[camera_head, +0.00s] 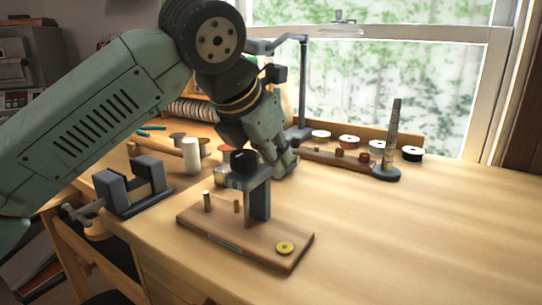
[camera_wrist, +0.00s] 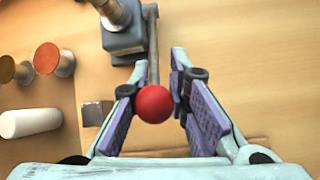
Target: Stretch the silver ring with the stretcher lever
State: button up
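The stretcher (camera_head: 258,200) stands on a wooden base board (camera_head: 210,229), with a dark upright post. In the wrist view, its lever (camera_wrist: 153,55) is a thin rod ending in a red ball knob (camera_wrist: 154,104). My gripper (camera_head: 287,166) is low behind the post in the head view. In the wrist view my gripper (camera_wrist: 155,92) has its fingers spread on either side of the red knob. The left pad is very near the knob and a small gap shows at the right; contact is unclear. I cannot make out the silver ring in either view.
A vise (camera_head: 133,188) stands at the table's left edge. A white cylinder (camera_head: 191,158) and several spools stand behind the stretcher. A tapered mandrel (camera_head: 391,140) and a rack (camera_head: 335,158) stand at the back right. A yellow disc (camera_head: 285,247) lies on the board. The right tabletop is clear.

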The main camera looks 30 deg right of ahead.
jog(key=shift+o, duration=1)
jog(key=shift+w+a, duration=0.1)
jog(key=shift+a+r, duration=0.1)
jog(key=shift+r, duration=0.05)
jog(key=v, duration=1.1)
jog(key=shift+a+r, duration=0.15)
jog(key=shift+r, duration=0.15)
jog(key=shift+c, duration=0.4)
